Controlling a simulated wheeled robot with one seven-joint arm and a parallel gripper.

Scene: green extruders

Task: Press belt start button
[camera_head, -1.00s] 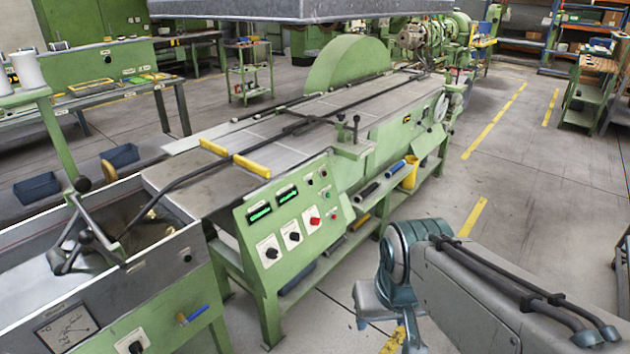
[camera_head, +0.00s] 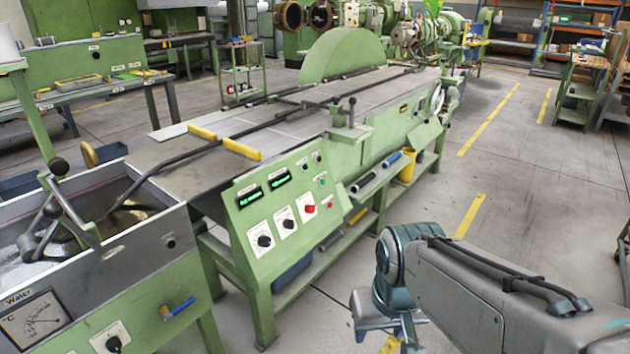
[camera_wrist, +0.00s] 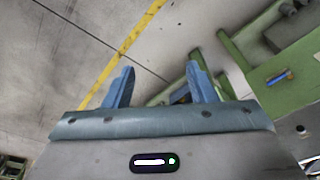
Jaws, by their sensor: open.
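The green control panel (camera_head: 280,208) stands at the middle of the head view, on the front of the belt machine. It carries two lit green displays, black knobs, a red button (camera_head: 309,208) and small green buttons (camera_head: 322,181). I cannot read which one is the belt start button. My gripper (camera_wrist: 158,82) shows two blue fingers spread apart in the wrist view, open with nothing between them. In the head view my arm is at the lower right, apart from the panel. The panel's face is not clear in the wrist view.
A water tank (camera_head: 165,240) with a gauge and a blue-handled valve (camera_head: 178,308) stands at the lower left; the valve also shows in the wrist view (camera_wrist: 278,77). A lower shelf holds rollers and a yellow bucket (camera_head: 407,166). Open floor lies to the right.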

